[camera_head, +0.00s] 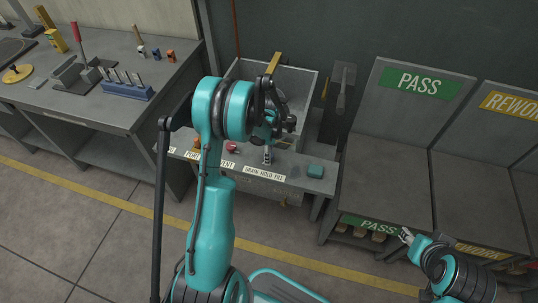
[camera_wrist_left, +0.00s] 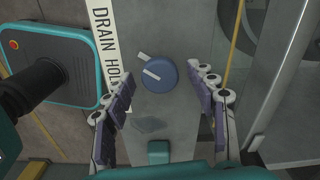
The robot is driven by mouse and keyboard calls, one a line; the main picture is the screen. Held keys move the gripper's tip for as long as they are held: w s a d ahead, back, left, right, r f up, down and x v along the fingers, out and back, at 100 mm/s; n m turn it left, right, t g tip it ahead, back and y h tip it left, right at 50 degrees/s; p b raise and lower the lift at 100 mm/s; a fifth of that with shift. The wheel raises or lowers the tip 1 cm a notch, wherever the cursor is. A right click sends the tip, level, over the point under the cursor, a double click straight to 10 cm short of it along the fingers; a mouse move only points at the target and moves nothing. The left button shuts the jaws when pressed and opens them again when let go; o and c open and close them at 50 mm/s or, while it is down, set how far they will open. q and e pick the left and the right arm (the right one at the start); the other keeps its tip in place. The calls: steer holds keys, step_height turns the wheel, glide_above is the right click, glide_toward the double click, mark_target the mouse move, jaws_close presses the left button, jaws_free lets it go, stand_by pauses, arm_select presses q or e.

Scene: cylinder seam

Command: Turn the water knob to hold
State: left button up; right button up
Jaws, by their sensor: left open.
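The blue water knob (camera_wrist_left: 162,78) shows in the left wrist view on a grey panel, beside the white DRAIN HOLD FILL label (camera_wrist_left: 103,38). A white bar on its face slants toward the upper left, close to a separate white mark; I cannot tell which setting it marks. My left gripper (camera_wrist_left: 161,92) is open, with its fingers on either side of the knob and apart from it. In the head view my left gripper (camera_head: 268,153) is over the bench front, above the label (camera_head: 264,173), and hides the knob. My right gripper (camera_head: 405,236) is low at the right, too small to read.
A green block (camera_head: 315,171) sits right of the label on the bench, and a red knob (camera_head: 231,148) sits left. A grey basin (camera_head: 301,78) is behind. The tool table (camera_head: 150,105) stands left, and the PASS station (camera_head: 385,180) stands right.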

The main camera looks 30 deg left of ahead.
arm_select(q)
steer(key=shift+f, duration=0.2)
steer(key=c, duration=1.1)
steer(key=shift+c, duration=0.2)
steer(key=shift+n, duration=0.4)
steer(key=n, duration=0.2)
steer(key=shift+n+b, duration=0.3)
steer(key=shift+b, duration=0.1)
steer(key=shift+n, duration=1.9)
